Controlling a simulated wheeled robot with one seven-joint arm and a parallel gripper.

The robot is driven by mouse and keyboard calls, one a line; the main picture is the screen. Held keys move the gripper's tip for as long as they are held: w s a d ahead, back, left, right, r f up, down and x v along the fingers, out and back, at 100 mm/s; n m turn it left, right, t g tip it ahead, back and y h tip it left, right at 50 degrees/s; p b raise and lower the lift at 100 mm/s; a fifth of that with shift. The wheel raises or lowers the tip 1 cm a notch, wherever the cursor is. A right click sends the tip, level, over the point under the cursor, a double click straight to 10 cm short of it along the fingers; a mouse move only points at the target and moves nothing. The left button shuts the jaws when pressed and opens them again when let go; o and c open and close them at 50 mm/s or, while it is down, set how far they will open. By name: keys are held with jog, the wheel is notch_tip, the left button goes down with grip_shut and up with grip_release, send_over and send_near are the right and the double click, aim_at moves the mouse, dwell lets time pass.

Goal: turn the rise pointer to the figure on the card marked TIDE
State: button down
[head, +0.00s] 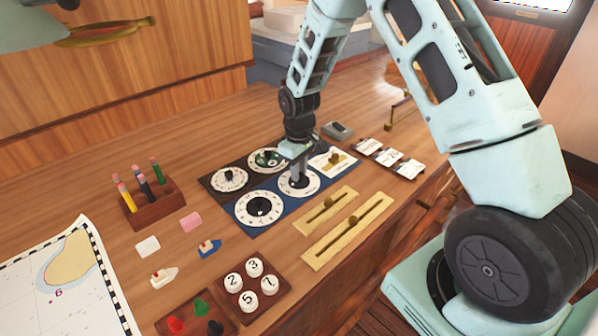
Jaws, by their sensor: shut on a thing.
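My gripper (298,170) reaches down over a white dial (313,185) on the right side of a dark panel of dials. Its jaws are shut on the small pointer knob of that dial, which they mostly hide. The dial's label and figures are too small to read, so I cannot tell whether it is the rise dial or where its pointer aims. I cannot read which is marked TIDE.
Other dials (259,208) surround the held one. Two brass slider plates (347,230) lie in front.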

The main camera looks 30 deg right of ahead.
jog(key=shift+n, duration=1)
jog(key=c, duration=1.3)
grip_release()
jog(key=shift+o, duration=0.2)
notch_tip(320, 180, up, 18)
jog(key=b, duration=0.3)
jog(key=shift+f+b, duration=0.25)
jog(key=shift+b, duration=0.15)
